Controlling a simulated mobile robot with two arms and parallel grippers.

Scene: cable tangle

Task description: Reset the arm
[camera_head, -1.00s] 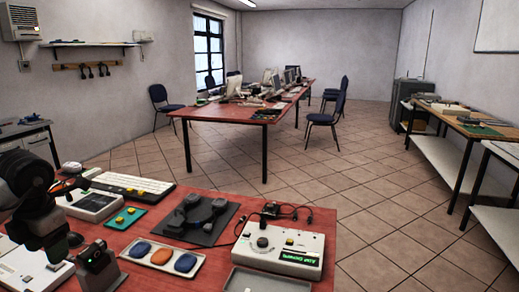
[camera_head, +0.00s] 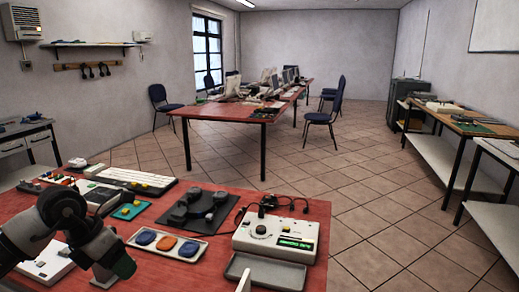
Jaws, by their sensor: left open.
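My left arm comes in from the left over the near left part of the red table (camera_head: 190,277). Its dark left gripper (camera_head: 112,274) points down near the front edge of the view and is open. I see nothing between its fingers. A white device (camera_head: 45,262) lies partly hidden behind my left arm. My right gripper is not clearly in view. A thin pale piece (camera_head: 244,281) shows at the bottom edge, and I cannot tell what it is.
The red table also holds a white tray with blue and orange pieces (camera_head: 167,244), a dark mat with black parts (camera_head: 199,209), a white control box with a cable (camera_head: 276,235), a grey tray (camera_head: 265,271) and a keyboard (camera_head: 136,180). Bare red tabletop lies between left gripper and grey tray.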

